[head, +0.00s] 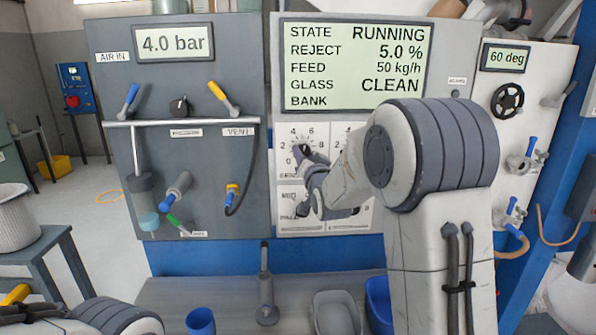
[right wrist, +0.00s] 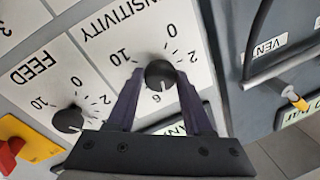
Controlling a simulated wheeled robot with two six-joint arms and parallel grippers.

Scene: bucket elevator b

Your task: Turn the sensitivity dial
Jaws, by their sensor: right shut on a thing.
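In the head view my right gripper (head: 312,155) reaches the panel below the large display and mostly covers the dial. I cannot tell clearly where the dial's pointer stands. My left arm (head: 100,316) shows at the bottom left; its fingertips are not clear.
The feed dial (right wrist: 68,120) sits beside the sensitivity dial. The large display (head: 352,65) reads RUNNING, reject 5.0 %, feed 50 kg/h, glass CLEAN. A grey panel (head: 190,90) with valve handles stands left. A blue cup (head: 200,322) and grey bin (head: 336,313) are below.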

